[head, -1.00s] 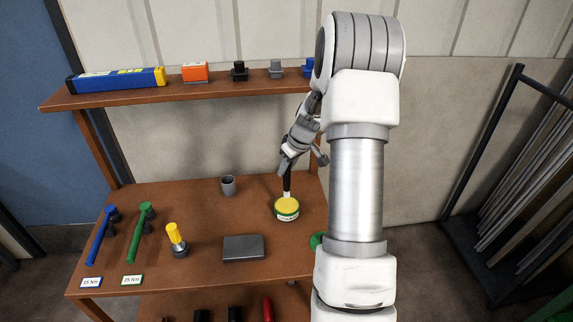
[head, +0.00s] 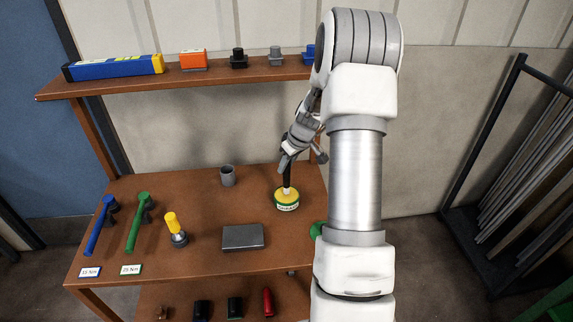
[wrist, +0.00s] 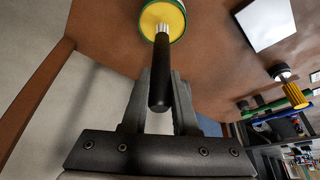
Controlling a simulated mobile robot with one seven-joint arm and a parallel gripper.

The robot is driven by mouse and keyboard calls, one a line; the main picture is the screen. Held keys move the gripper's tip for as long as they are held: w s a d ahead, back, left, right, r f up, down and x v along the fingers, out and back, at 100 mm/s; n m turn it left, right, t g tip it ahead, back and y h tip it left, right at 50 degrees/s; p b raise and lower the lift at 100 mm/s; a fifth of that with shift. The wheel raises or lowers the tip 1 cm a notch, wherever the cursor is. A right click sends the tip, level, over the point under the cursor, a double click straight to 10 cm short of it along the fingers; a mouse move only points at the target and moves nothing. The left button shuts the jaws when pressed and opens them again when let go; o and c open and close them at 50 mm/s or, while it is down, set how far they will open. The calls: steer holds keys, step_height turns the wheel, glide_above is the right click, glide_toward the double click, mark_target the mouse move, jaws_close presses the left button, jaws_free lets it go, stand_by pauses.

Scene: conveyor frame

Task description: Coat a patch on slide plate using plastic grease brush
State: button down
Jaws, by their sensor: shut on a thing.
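My gripper (head: 288,160) is shut on the black-handled grease brush (head: 287,174). The brush points down, its pale tip at the yellow grease in the round tin (head: 286,205). In the wrist view, the handle (wrist: 160,75) lies between the fingers (wrist: 159,100), and the pale bristles meet the yellow grease in the tin (wrist: 147,38). Whether they are sunk in it is hard to tell. The slide plate, a flat grey block (head: 243,238), lies on the bench to the left and nearer the front. It also shows in the wrist view (wrist: 265,22).
A grey cup (head: 227,176) stands behind the plate. A yellow-handled tool (head: 174,229) and green (head: 137,225) and blue (head: 100,228) wrenches are to the left. A shelf (head: 130,88) with several items runs above the back. The bench between tin and plate is clear.

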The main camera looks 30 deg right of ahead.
steer(key=shift+s+f+b, duration=0.1)
steer(key=shift+f+b, duration=0.55)
steer(key=shift+b, duration=0.3)
stand_by(2.1)
steer(key=shift+r, duration=0.15)
steer(key=shift+r+p, duration=1.55)
steer(key=shift+r, duration=1.9)
steer(key=s+a+f, duration=0.2)
steer(key=a, duration=0.6)
steer(key=s+a+f+m, duration=0.1)
steer(key=s+a+f, duration=0.1)
steer(key=a, duration=0.6)
steer(key=s+a+f+m, duration=0.1)
steer(key=s+a, duration=0.3)
steer(key=a, duration=0.5)
steer(key=shift+s+f+h, duration=0.25)
steer(key=shift+f+h, duration=0.15)
steer(key=shift+f, duration=0.05)
steer(key=shift+w, duration=0.1)
